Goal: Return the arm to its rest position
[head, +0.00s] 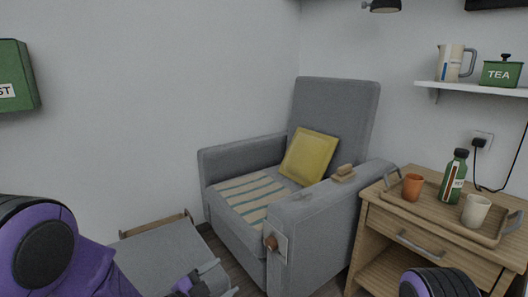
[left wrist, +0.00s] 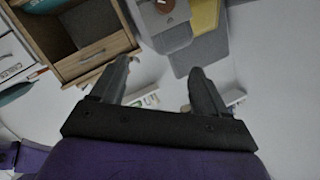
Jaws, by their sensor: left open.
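My left arm, purple and black, comes in at the lower left of the head view. My left gripper (left wrist: 160,82) shows in the left wrist view with its two dark fingers spread apart. Nothing is seen between the fingers. Part of my other arm, dark with purple, shows at the bottom right of the head view, but its gripper is out of view.
A grey armchair (head: 338,105) with a yellow cushion (head: 309,156) stands mid-view. Right of it, a wooden side table (head: 440,240) bears a tray (head: 432,208) with two cups and a green bottle (head: 453,177). A wall shelf (head: 480,88) is above.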

